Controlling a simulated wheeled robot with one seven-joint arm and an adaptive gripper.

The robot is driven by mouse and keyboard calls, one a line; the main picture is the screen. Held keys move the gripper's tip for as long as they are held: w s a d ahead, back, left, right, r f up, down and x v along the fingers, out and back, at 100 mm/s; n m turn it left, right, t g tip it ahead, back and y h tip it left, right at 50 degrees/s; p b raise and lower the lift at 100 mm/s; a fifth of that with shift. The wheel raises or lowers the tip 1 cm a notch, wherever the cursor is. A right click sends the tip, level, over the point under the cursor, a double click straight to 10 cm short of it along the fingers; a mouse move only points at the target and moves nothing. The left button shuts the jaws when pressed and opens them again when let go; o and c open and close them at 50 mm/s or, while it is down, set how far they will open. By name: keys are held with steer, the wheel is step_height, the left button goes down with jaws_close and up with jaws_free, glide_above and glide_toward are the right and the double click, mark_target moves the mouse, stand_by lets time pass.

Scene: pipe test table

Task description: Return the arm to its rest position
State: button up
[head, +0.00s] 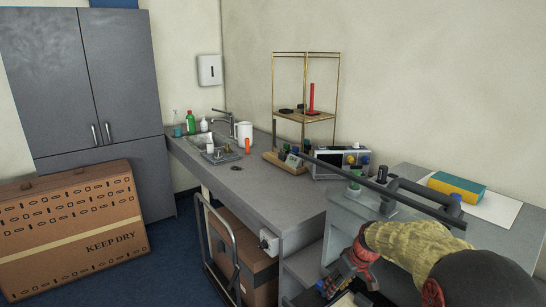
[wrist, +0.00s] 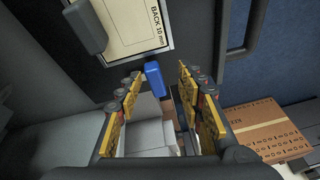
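My arm reaches in from the lower right in the head view, in a mottled yellow sleeve. My gripper (head: 335,283) points down and to the left, low beside the front of the right-hand bench section (head: 490,245). In the wrist view, the two yellow-padded fingers of my gripper (wrist: 159,80) stand apart, and nothing is clearly held between them. A blue object (wrist: 154,78) shows in the gap, seemingly beyond the fingers. White box-like shapes (wrist: 150,135) lie lower in the gap.
A dark pipe (head: 385,185) runs across the bench near my arm. A yellow and blue block (head: 457,188) lies behind it. A grey bench (head: 255,195) with a sink extends left. A large cardboard box (head: 70,230) stands on blue floor. A panel marked "BACK 10 mm" (wrist: 130,25) is ahead.

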steer(key=shift+m+g, duration=0.5)
steer(key=shift+m, duration=0.4)
steer(key=s, duration=0.5)
steer(key=shift+s+f, duration=0.1)
steer(key=shift+f, duration=0.3)
steer(key=s+r+m+t+h, duration=0.1)
steer(key=s+r, duration=0.6)
steer(key=s, duration=0.3)
steer(key=s+a+r+m+t+p, duration=0.1)
steer(key=s+r, duration=0.5)
steer(key=s, duration=0.4)
steer(key=s+a+r+m+t+h+p, duration=0.1)
steer(key=s+r, duration=0.6)
steer(key=s, duration=0.3)
steer(key=shift+s+a+r+t+h, duration=0.15)
steer(key=shift+s+r+t+h, duration=0.15)
steer(key=shift+s+t, duration=0.1)
